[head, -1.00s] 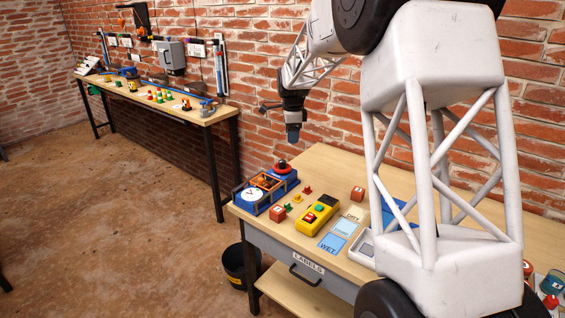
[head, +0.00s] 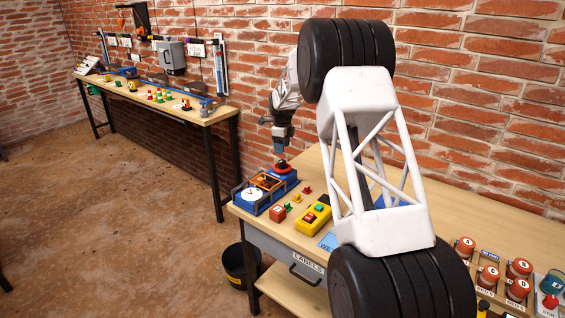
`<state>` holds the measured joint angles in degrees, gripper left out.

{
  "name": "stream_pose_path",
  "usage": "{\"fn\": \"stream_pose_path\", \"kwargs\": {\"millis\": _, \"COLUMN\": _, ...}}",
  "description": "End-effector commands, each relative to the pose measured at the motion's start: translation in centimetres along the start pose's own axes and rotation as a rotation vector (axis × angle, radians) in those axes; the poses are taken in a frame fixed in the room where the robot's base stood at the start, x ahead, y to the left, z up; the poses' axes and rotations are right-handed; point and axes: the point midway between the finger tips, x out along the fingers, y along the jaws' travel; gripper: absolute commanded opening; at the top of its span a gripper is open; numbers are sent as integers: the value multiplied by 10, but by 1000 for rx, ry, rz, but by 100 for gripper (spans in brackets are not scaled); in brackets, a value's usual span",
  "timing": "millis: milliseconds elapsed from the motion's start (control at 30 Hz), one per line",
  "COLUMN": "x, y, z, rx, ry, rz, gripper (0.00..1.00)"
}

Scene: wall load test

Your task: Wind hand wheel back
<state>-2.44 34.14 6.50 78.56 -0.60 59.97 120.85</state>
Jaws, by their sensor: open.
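The hand wheel (head: 283,169) is a small red and dark wheel at the back right end of a blue rig on the bench's far left corner. The rig's white dial (head: 251,194) faces up at its front left. My gripper (head: 280,152) is open and points down just above the hand wheel. It looks empty, and I cannot tell whether its fingertips touch the wheel. The fingers are small in this view and the gap between them is hard to make out.
Several red jars stand at the bench's right end. My arm hides the bench's middle. A brick wall (head: 450,120) rises behind. A black bucket (head: 238,268) stands on the floor.

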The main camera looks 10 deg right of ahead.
Motion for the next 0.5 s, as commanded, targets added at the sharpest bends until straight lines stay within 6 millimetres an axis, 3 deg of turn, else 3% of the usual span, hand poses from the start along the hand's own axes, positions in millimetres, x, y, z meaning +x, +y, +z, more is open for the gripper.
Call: {"fn": "stream_pose_path", "kwargs": {"millis": 500, "x": 11, "y": 0, "z": 0, "rx": -2, "ry": 0, "rz": 0, "gripper": 61}}
